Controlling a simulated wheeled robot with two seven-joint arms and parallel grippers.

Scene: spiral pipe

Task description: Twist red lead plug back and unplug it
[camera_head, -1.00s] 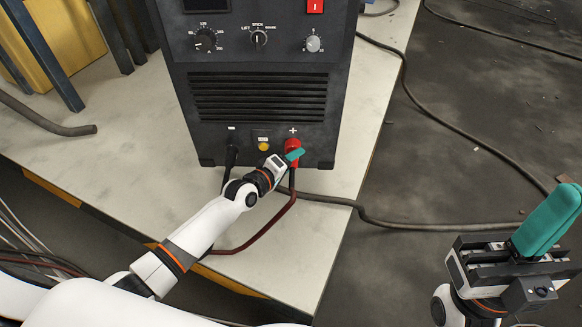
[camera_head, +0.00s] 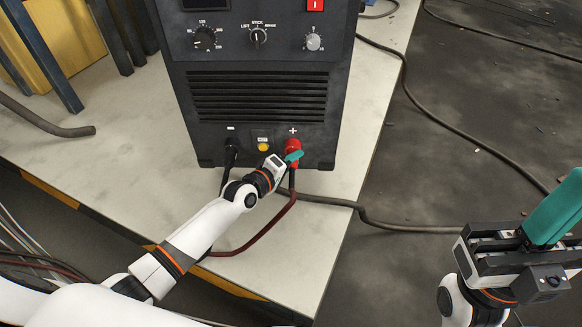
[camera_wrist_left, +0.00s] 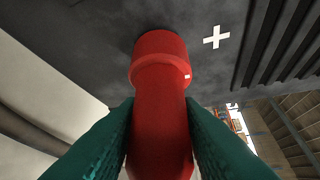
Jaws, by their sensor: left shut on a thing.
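The red lead plug (camera_head: 293,145) is at the plus socket, low on the right of the black machine's front. In the left wrist view the plug (camera_wrist_left: 160,120) runs up to a red collar at the panel, beside a white plus sign. A small white mark shows on the collar. My left gripper (camera_head: 293,157) is shut on the plug, with its teal fingers (camera_wrist_left: 160,135) on both sides of it. My right gripper (camera_head: 553,212) is at the right edge, far from the plug; its finger gap cannot be made out.
The black machine (camera_head: 260,60) stands on a pale table (camera_head: 100,165). A black plug (camera_head: 231,150) sits at the minus socket, left of a yellow connector (camera_head: 263,145). A dark red cable (camera_head: 270,232) hangs from the red plug. A dark cable (camera_head: 385,222) crosses to the right.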

